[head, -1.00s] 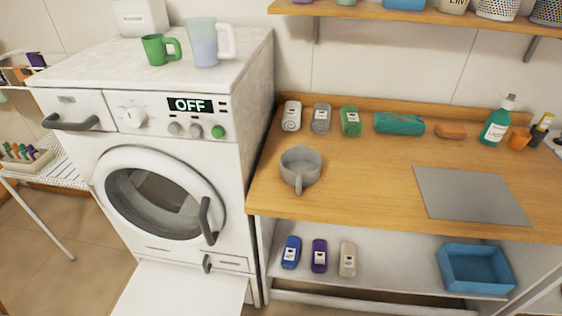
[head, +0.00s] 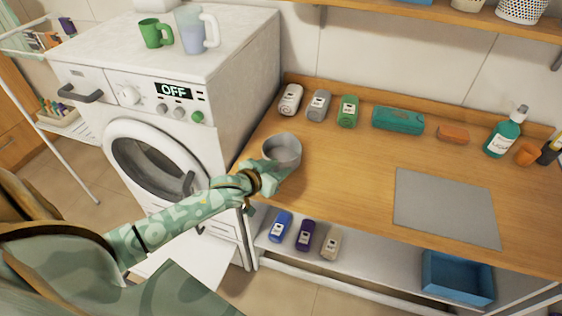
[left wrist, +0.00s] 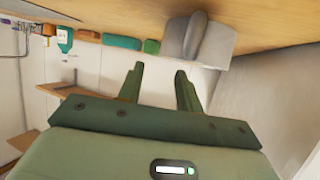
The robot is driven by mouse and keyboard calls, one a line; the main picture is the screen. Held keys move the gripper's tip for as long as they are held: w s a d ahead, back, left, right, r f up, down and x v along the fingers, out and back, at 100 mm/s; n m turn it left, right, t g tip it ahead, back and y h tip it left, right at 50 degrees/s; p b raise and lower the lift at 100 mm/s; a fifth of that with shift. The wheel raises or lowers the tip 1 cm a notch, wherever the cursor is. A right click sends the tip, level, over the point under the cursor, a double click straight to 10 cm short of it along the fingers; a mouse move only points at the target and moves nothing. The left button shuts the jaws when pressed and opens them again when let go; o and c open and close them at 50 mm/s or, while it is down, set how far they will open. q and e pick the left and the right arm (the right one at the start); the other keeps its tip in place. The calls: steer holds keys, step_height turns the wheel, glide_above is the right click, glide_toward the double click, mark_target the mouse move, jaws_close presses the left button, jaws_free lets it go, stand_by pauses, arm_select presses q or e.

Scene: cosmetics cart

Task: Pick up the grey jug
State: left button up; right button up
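The grey jug (head: 283,149) stands upright on the wooden counter (head: 340,180) near its left end, close to the washing machine. My left gripper (head: 278,176) is at the counter's front edge, right at the near side of the jug, and partly covers it and its handle. In the left wrist view the two fingers of my gripper (left wrist: 159,69) are apart with nothing between them. The jug (left wrist: 214,42) shows there just past the fingertips, with its handle standing out, a little to the right finger's side. My right gripper is in neither view.
Several bottles, among them a green one (head: 348,111), line the counter's back. A grey mat (head: 447,206) lies to the right. The washing machine (head: 165,110) stands left, with a green mug (head: 154,33) and a clear pitcher (head: 192,31) on top. A lower shelf holds bottles and a blue bin (head: 458,277).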

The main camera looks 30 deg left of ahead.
arm_select(q)
steer(key=shift+x, duration=0.8)
steer(key=x, duration=0.1)
steer(key=b+x, duration=0.1)
steer(key=x, duration=0.2)
steer(key=shift+w+a+f+b, duration=0.2)
steer(key=shift+w+a+b, duration=0.05)
steer(key=shift+w+b, duration=0.15)
steer(key=shift+w, duration=0.2)
steer(key=shift+s, duration=0.1)
jaws_close()
